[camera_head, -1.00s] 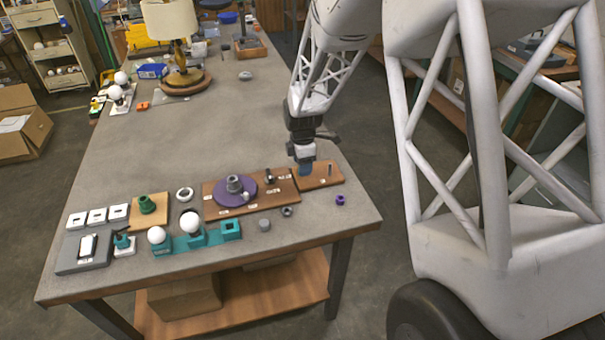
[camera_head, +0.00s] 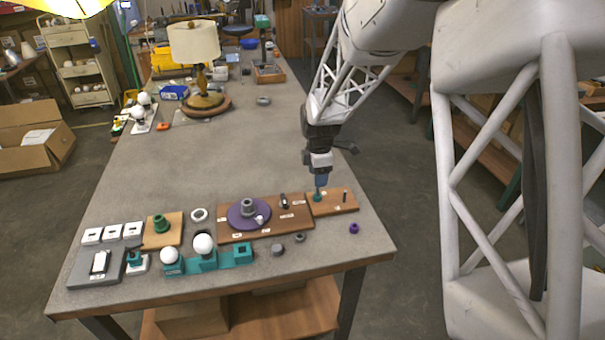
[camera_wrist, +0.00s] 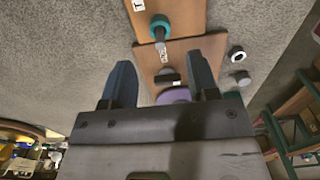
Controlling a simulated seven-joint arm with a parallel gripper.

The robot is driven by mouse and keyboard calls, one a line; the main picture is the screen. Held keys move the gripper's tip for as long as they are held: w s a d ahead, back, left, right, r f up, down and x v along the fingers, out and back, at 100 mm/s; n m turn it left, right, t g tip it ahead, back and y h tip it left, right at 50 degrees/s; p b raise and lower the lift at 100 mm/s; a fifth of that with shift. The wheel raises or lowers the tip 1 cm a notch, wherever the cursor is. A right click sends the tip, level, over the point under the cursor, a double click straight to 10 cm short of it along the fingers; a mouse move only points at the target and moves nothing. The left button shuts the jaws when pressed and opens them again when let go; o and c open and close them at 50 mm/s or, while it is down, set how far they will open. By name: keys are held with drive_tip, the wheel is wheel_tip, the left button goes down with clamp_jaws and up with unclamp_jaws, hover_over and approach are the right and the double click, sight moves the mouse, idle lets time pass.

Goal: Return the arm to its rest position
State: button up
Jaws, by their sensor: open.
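My gripper (camera_head: 321,182) hangs above the small wooden board (camera_head: 340,203) at the right of the table row. Its blue fingers are apart in the wrist view (camera_wrist: 163,82), with nothing held between them. A small teal part (camera_head: 317,197) stands on the board's left side just below the fingertips; the wrist view also shows it, apart from the fingers (camera_wrist: 161,24). A thin dark peg (camera_head: 345,196) stands on the board's right side.
The long brown board (camera_head: 293,220) with a purple disc (camera_head: 240,219) lies left. White bulbs sit by the teal holder (camera_head: 228,258). A purple ring (camera_head: 354,228) and grey pieces lie in front. A lamp (camera_head: 205,78) stands at the back. The table middle (camera_head: 200,150) is clear.

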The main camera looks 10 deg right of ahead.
drive_tip(key=shift+r, duration=0.1)
drive_tip(key=s+a+r+m+t, duration=0.1)
drive_tip(key=s+r+m, duration=0.5)
drive_tip(key=s+r, duration=0.5)
drive_tip(key=s+a+r+m+t, duration=0.15)
drive_tip(key=s+r+m, duration=0.5)
drive_tip(key=s, duration=0.75)
drive_tip(key=s+a+m, duration=0.1)
drive_tip(key=s+m, duration=0.4)
drive_tip(key=s, duration=0.6)
drive_tip(key=shift+s+r+m, duration=0.25)
drive_tip(key=shift+r+m, duration=0.1)
drive_tip(key=shift+r, duration=0.1)
